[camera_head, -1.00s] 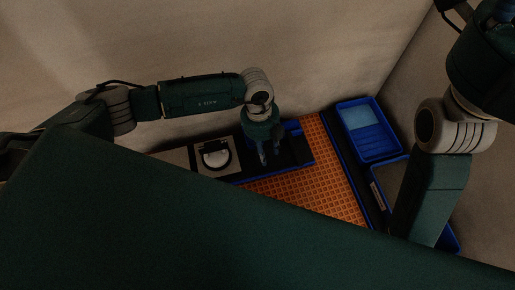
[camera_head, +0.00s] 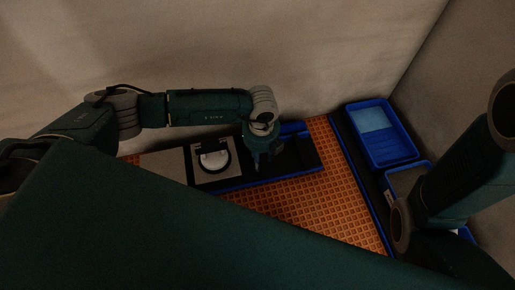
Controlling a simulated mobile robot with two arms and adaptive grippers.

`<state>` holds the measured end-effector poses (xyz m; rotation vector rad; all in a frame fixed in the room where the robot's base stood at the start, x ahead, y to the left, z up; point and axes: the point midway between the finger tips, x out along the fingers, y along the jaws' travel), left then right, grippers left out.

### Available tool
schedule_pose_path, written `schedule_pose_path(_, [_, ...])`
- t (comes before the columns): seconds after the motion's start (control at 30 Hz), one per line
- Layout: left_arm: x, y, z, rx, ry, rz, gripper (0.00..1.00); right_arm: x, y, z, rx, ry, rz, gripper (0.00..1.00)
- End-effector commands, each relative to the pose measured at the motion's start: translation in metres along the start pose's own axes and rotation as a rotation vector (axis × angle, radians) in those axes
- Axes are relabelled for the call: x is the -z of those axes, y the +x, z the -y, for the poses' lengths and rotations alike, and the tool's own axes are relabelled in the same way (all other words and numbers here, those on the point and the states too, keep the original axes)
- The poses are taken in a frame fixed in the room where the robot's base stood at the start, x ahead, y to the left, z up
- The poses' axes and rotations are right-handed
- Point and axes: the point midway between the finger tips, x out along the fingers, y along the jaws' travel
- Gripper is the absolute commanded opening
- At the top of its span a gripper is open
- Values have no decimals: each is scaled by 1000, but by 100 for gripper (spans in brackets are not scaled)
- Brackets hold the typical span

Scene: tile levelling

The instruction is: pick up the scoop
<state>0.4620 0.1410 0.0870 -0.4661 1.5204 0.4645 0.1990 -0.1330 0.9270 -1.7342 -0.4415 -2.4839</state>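I cannot make out a scoop for certain in this view. My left gripper (camera_head: 257,160) points down over the dark part of a blue-edged tray (camera_head: 279,179), right of a pale tile (camera_head: 201,177) carrying a round white-and-black device (camera_head: 214,157). Its fingers are small and dark, and I cannot tell whether they are open or shut or touch anything. My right arm comes in at the right edge, but its gripper does not show. My large dark green body part covers the lower left and hides the near side of the work area.
An orange gridded mat (camera_head: 344,187) lies under the tray. A blue bin with a pale blue patch (camera_head: 382,135) stands at the back right. A second blue bin with grey contents (camera_head: 404,180) is in front of it, partly covered by my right arm. Walls close in behind and at right.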

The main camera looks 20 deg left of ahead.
Motion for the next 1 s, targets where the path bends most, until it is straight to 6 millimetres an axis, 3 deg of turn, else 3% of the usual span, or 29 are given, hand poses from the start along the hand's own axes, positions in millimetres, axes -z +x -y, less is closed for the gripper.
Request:
schedule_pose_path(0.03, [0, 12, 0, -1, 0, 0, 36, 4, -8, 2, 1, 0, -1, 40])
schedule_pose_path(0.1, [0, 16, 0, 0, 0, 0, 36, 6, -8, 3, 3, -1, -6, 40])
schedule_pose_path(0.37, [0, 15, 0, 0, 0, 0, 36, 6, -6, 3, 4, -1, -7, 40])
schedule_pose_path(0.57, [0, 15, 0, 0, 0, 0, 1, 6, -6, 3, 4, -1, -8, 40])
schedule_pose_path(1.0, [0, 7, 0, 1, 0, 0, 0, 5, -1, 2, 4, -1, -9, 40])
